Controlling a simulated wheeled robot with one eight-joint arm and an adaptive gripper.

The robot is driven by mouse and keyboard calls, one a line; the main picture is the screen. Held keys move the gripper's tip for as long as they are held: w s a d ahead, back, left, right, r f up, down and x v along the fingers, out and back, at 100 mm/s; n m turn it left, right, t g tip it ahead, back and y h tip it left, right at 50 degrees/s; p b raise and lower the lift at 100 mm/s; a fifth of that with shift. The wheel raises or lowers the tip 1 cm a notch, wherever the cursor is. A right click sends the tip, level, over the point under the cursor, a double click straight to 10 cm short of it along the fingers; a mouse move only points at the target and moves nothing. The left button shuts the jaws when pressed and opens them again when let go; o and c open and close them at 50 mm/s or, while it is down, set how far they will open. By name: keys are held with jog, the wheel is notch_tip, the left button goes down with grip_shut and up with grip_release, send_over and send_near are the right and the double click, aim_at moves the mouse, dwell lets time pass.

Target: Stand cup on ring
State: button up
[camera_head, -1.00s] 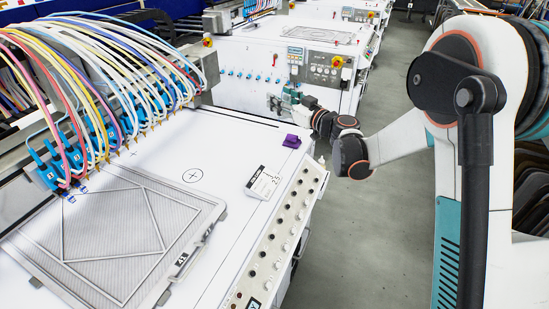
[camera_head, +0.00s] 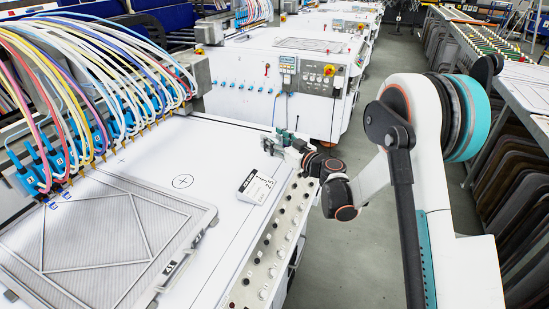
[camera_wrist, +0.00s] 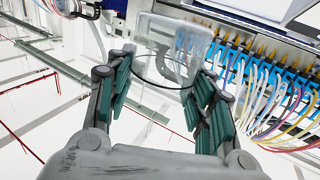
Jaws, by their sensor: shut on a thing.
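The cup (camera_wrist: 172,48) is clear and see-through in the wrist view, between the tips of my gripper (camera_wrist: 166,72), which is shut on it. In the head view my gripper (camera_head: 276,142) is over the right edge of the near white machine top, and the cup is too small and clear there to make out. The ring (camera_head: 183,181) is a thin black circle with a cross inside, drawn on the white top. It lies to the left of my gripper, with nothing standing on it.
A grey mesh frame (camera_head: 100,240) lies at the front left. Blue nozzles with coloured hoses (camera_head: 95,140) line the left. White surface around the ring is clear.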

jog(key=shift+f+b, duration=0.9)
jog(key=shift+f, duration=1.65)
jog(key=shift+f, duration=0.2)
jog(key=o, duration=0.9)
jog(key=shift+o, duration=0.2)
jog(key=shift+s+d, duration=0.1)
